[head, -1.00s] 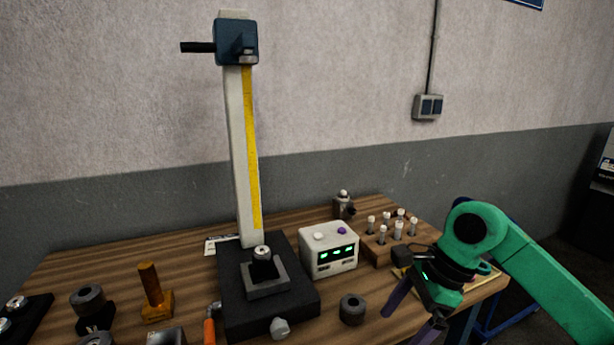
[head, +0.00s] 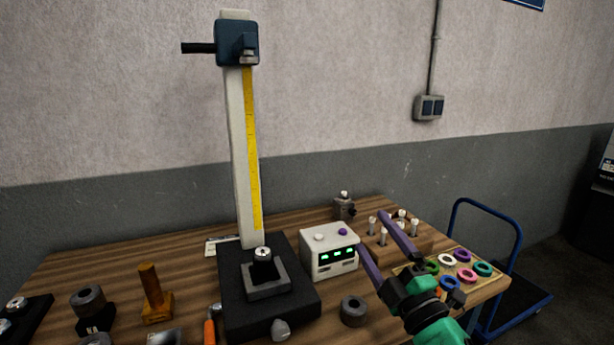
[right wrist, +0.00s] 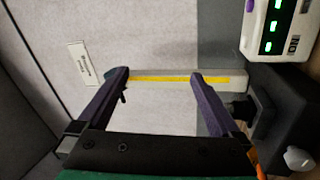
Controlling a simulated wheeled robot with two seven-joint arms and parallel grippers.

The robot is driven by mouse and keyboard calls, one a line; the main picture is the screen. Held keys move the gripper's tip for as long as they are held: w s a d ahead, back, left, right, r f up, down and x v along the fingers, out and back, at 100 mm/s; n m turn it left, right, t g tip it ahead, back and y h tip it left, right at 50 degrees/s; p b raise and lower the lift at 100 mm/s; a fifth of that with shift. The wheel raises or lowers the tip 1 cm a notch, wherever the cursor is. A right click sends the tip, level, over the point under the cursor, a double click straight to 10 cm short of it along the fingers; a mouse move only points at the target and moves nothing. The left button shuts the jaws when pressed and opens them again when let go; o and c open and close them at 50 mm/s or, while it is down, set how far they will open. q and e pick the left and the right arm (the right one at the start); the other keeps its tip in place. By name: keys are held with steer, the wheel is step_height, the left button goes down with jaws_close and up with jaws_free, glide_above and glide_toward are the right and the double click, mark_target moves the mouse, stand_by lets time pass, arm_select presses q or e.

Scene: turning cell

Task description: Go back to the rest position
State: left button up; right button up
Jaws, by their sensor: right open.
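My right gripper (head: 371,231) is open and empty, with purple fingers spread apart, above the right part of the wooden table (head: 395,295) in the head view. Its fingers overlap the white control box and the rack of pegs in the picture. In the right wrist view its fingers (right wrist: 158,75) frame the column with the yellow scale (right wrist: 165,79), with nothing between them. My left gripper is not in view.
A tall height stand (head: 240,150) with a black base rises mid-table. The white control box (head: 330,252) stands beside it, a grey ring (head: 353,311) in front. Coloured rings (head: 466,275) lie at the right. A blue trolley (head: 512,305) stands beyond the table.

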steer(key=s+d+f+m+g+h, duration=0.35)
steer(key=d+f+m, duration=0.2)
steer(key=f, duration=0.45)
steer(key=s+d+f+m+g+h, duration=0.2)
steer(key=d+f+m+g+h, duration=0.2)
steer(key=f+m, duration=0.45)
steer(key=s+d+f+m+g, duration=0.1)
steer(key=s+f+m+g, duration=0.2)
steer(key=s+f+g, duration=0.95)
steer(key=s+f+t, duration=0.1)
steer(key=s+f, duration=0.2)
steer(key=f, duration=0.7)
steer(key=s+f, duration=0.3)
steer(key=f, duration=0.6)
steer(key=s+f+t, duration=0.1)
steer(key=s+f, duration=0.2)
steer(key=f, duration=0.7)
steer(key=s+d+f+g, duration=0.1)
steer(key=s+d+f, duration=0.1)
steer(key=s+f, duration=0.9)
steer(key=s, duration=0.3)
steer(key=shift+s+d, duration=0.25)
steer(key=shift+d, duration=0.15)
